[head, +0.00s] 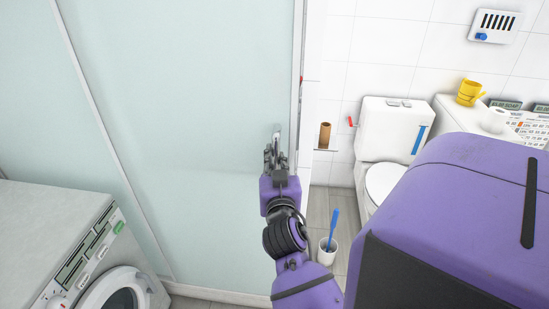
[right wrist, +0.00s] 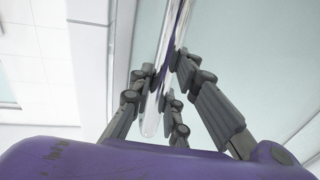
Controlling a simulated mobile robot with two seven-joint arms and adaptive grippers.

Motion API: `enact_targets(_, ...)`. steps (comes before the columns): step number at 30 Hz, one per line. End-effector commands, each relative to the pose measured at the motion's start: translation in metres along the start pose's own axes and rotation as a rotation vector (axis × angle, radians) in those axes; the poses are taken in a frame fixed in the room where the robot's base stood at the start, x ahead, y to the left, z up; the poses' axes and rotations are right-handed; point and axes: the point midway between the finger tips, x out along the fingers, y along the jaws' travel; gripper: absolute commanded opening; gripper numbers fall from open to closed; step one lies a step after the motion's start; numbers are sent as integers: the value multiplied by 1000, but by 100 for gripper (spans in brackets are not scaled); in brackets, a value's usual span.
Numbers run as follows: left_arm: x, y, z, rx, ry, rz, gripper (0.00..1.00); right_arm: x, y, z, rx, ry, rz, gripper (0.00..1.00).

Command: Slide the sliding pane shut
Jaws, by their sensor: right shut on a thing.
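The sliding pane (head: 185,120) is a large pale blue-green glass panel filling the left and middle of the head view. Its upright metal handle (head: 277,134) is near the pane's right edge. My right gripper (head: 276,157) is at the handle, with its fingers closed around it. In the right wrist view the fingers of my right gripper (right wrist: 160,82) sit on both sides of the shiny handle bar (right wrist: 172,45), and the pane (right wrist: 240,50) is behind them. My left gripper is not in view.
A washing machine (head: 70,250) stands at the lower left in front of the glass. Right of the pane's edge are a white toilet (head: 385,140), a toilet brush in its holder (head: 328,250) and a brown cardboard roll (head: 324,135).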

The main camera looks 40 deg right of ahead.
Motion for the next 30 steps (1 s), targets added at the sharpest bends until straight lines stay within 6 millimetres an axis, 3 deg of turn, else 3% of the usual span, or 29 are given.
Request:
enact_targets(1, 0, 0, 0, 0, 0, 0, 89, 0, 0, 0, -1, 1, 0, 0)
enact_targets(2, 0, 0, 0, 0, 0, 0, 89, 0, 0, 0, -1, 1, 0, 20)
enact_targets(6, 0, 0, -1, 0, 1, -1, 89, 0, 0, 0, -1, 1, 0, 36)
enact_targets(17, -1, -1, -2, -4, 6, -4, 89, 0, -1, -6, 0, 4, -1, 36)
enact_targets(30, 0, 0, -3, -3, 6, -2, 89, 0, -1, -82, 2, 6, -2, 36)
